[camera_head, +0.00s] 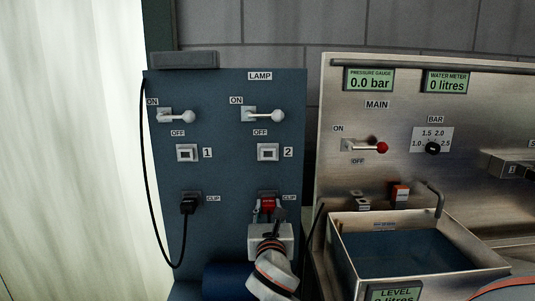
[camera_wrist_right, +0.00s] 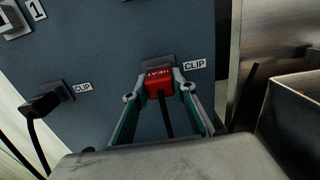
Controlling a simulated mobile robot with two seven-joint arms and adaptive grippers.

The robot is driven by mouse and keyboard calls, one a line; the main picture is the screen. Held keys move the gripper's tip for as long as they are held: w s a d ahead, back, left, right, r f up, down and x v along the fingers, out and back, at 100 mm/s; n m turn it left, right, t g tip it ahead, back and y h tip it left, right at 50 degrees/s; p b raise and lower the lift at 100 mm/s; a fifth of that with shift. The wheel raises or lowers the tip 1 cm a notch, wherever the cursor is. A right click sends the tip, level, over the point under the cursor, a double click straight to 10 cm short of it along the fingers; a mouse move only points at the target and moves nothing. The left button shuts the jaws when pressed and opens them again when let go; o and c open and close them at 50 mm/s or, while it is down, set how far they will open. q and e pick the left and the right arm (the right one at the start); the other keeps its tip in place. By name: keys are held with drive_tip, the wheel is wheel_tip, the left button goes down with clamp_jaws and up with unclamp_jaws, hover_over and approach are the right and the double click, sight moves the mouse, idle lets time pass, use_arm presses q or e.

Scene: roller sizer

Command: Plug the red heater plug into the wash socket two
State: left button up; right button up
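The red heater plug (camera_head: 267,204), marked HEAT in the right wrist view (camera_wrist_right: 158,83), sits at the lower right socket (camera_head: 270,195) of the blue LAMP panel, below the 2. My right gripper (camera_head: 268,209) has its fingers on both sides of the plug, against it; the gripper in the right wrist view (camera_wrist_right: 160,88) shows the same. A dark cable runs from the plug between the fingers. On the steel panel, a grey socket (camera_head: 363,203) and a red piece with a pale label (camera_head: 401,193) sit above the basin; their labels are too small to read. My left gripper is not in view.
A black plug (camera_head: 188,204) with a looping cable sits in the panel's left socket. Lamp levers (camera_head: 182,116) and a red-knobbed main lever (camera_head: 375,148) stick out above. The steel basin (camera_head: 490,281) and its spout (camera_head: 438,200) stand right of my gripper.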

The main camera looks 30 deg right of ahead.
clamp_jaws()
drive_tip(key=shift+s+a, duration=0.1)
drive_tip(key=shift+s, duration=0.1)
drive_tip(key=shift+p+v, duration=0.6)
drive_tip(key=shift+v, duration=0.95)
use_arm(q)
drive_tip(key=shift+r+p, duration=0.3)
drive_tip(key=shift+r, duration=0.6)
use_arm(e)
drive_tip(key=shift+v, duration=1.2)
wheel_tip(320, 180, up, 14)
drive_tip(key=p, duration=0.3)
hover_over(269, 211)
drive_tip(key=v, duration=0.8)
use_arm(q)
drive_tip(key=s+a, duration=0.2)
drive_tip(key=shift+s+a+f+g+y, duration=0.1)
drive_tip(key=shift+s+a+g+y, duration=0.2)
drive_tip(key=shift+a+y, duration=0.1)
use_arm(e)
drive_tip(key=shift+w+r+g, duration=0.2)
drive_tip(key=shift+r+g, duration=0.1)
